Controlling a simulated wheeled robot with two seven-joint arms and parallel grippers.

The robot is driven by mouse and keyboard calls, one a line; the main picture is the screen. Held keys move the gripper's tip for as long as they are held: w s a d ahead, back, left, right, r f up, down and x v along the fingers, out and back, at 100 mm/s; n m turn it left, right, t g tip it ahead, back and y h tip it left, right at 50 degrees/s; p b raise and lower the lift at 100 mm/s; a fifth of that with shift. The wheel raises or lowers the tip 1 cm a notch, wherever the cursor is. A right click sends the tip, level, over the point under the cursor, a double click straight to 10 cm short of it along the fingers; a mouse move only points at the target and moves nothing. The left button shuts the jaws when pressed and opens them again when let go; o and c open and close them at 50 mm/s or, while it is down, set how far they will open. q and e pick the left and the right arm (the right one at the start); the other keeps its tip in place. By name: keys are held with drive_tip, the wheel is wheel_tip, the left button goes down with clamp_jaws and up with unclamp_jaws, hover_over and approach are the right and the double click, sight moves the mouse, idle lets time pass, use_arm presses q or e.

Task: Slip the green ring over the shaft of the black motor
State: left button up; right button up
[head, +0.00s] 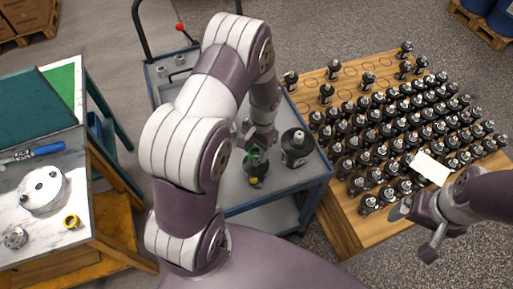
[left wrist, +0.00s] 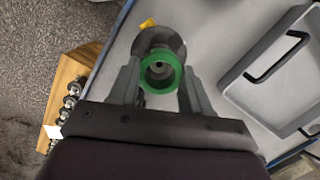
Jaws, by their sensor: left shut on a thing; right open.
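The green ring (head: 254,158) is held between the fingers of my left gripper (head: 257,149). In the left wrist view the ring (left wrist: 161,89) sits between the two fingertips (left wrist: 160,84), its hole facing the camera. Directly beyond it is a dark motor (left wrist: 165,38) with a yellow part; the same motor (head: 257,172) shows under the ring in the head view, on the cart. A grey shaft tip appears inside the ring's hole. I cannot tell how far the ring is around the shaft. My right gripper (head: 414,232) is open and empty, beside the wooden table.
A larger black motor (head: 297,150) stands on the blue cart (head: 230,192), right of my left gripper. A wooden table (head: 345,230) at the right carries many black motors and a white card (head: 430,167).

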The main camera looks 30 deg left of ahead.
use_arm(q)
drive_tip(key=shift+s, duration=0.1)
idle(0.3)
drive_tip(key=shift+f+b, duration=0.95)
drive_tip(key=shift+f, duration=0.6)
drive_tip(key=o, duration=1.1)
drive_tip(key=shift+r, duration=0.1)
